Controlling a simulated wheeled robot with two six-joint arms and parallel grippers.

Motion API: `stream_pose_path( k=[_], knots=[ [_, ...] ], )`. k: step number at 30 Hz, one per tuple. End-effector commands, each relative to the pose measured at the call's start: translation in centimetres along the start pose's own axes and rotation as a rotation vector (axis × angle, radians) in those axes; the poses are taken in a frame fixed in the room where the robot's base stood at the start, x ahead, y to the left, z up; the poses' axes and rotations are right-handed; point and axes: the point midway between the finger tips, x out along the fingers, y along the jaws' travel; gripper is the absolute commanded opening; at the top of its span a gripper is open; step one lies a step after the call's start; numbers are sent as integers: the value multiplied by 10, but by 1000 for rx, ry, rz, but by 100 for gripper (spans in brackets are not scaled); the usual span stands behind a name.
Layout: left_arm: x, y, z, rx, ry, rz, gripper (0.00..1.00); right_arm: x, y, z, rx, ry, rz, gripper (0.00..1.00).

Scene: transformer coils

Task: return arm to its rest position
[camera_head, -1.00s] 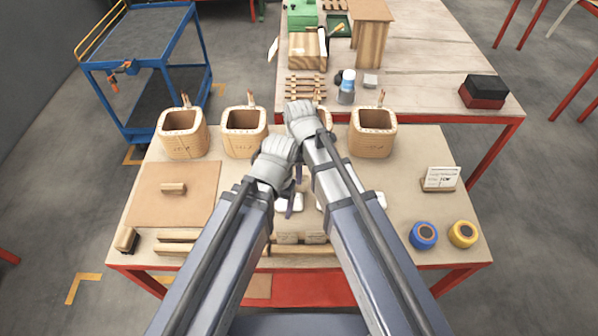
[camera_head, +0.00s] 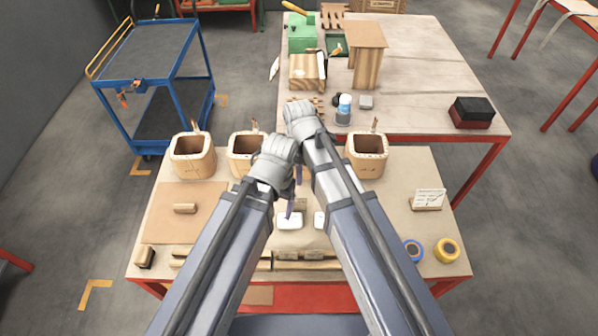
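My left gripper (camera_head: 276,164) is over the middle of the near workbench (camera_head: 241,192), at the end of the arm from the left. My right gripper (camera_head: 301,120) is beside it, slightly farther forward. Both point away from me, close together. Their fingertips are mostly hidden; thin purple parts show below and beside the left one, and I cannot tell whether either is open. Wooden-looking square coils stand at the bench's back: one at the left (camera_head: 193,156), one partly hidden by my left gripper (camera_head: 243,151), and one at the right (camera_head: 366,155). I see nothing held.
White pieces (camera_head: 290,221) lie under my arms. A flat board (camera_head: 183,222) is at left. A yellow roll (camera_head: 446,250), a blue roll (camera_head: 413,251) and a small sign (camera_head: 428,199) are at right. A blue cart (camera_head: 155,62) and a farther table (camera_head: 430,75) stand behind.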

Motion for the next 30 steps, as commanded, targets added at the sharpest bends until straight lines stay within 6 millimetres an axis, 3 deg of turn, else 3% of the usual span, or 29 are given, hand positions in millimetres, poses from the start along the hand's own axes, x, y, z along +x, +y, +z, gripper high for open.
stream_pose_path(
  k=[13,17,20,24,30],
  knots=[
    [1,0,0,0,0,0,80,1,0,0,1,0,0,33],
    [1,0,0,0,0,0,80,1,-3,11,79,1,4,33],
    [1,0,0,0,0,0,80,1,-9,37,282,5,12,33],
    [1,0,0,0,0,0,80,1,-22,81,675,15,27,33],
    [1,0,0,0,0,0,80,0,-34,119,1054,30,41,33]
  ],
)
